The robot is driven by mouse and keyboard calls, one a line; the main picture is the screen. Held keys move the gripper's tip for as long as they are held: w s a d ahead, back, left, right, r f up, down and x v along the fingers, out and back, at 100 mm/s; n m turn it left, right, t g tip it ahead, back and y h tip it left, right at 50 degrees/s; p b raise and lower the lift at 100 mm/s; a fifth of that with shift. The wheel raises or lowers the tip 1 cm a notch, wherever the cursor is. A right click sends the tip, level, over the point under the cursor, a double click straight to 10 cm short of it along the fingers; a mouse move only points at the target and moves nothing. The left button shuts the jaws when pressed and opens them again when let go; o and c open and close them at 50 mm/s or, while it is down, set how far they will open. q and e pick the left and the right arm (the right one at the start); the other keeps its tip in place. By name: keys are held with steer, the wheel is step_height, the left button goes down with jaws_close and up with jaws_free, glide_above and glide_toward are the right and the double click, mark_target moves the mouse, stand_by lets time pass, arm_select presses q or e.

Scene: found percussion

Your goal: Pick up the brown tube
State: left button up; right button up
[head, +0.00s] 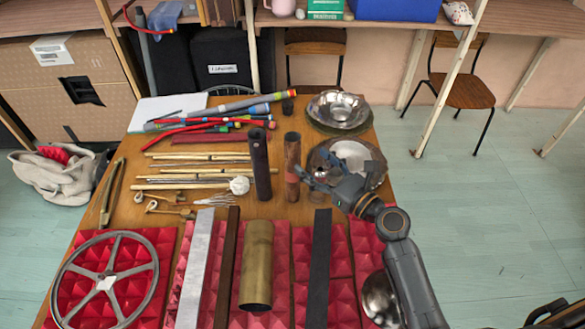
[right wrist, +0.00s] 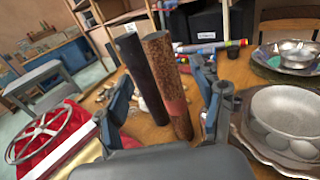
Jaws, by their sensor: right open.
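The brown tube (head: 292,168) stands upright on the wooden table, with a rusty, speckled surface. A darker tube (head: 260,165) stands upright just left of it. My right gripper (head: 313,176) is open and empty, just right of the brown tube. In the right wrist view, the brown tube (right wrist: 166,75) shows ahead between the spread fingers, with a reddish band low on it. The dark tube (right wrist: 140,78) is beside it, also within the span of the fingers. I cannot tell whether a finger touches either tube. My left gripper is not in view.
Metal bowls and a tray (head: 352,152) lie close right of the tube. Thin sticks (head: 195,168) and a white-headed mallet (head: 239,185) lie left. In front, red foam pads hold a brass tube (head: 257,265), bars and a wheel (head: 106,280). Coloured tubes (head: 215,122) lie behind.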

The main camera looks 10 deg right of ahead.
mark_target(299, 150)
steer(key=x, duration=0.3)
steer(key=shift+w+f, duration=0.1)
steer(key=shift+w, duration=0.05)
steer(key=p+x, duration=0.1)
steer(key=x, duration=0.4)
steer(key=c, duration=0.3)
jaws_close()
